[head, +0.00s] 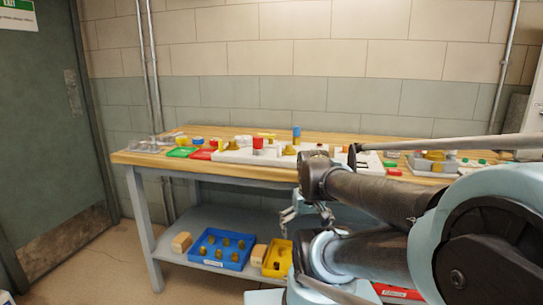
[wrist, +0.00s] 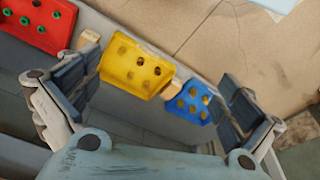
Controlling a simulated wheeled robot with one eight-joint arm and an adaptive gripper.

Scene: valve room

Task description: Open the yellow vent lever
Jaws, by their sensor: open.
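No yellow lever can be made out for certain in either view. My gripper (head: 305,213) is in front of the bench, below the tabletop, well away from the parts on top. In the wrist view my gripper (wrist: 160,65) has its two fingers wide apart with nothing between them, above the lower shelf.
The wooden workbench (head: 150,157) stands against the block wall. Its lower shelf (head: 210,208) holds a blue tray (head: 222,262), a yellow tray (wrist: 116,68), a red tray (wrist: 62,28) and wooden blocks (head: 181,242). A green door (head: 45,130) is at left. Floor in front is clear.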

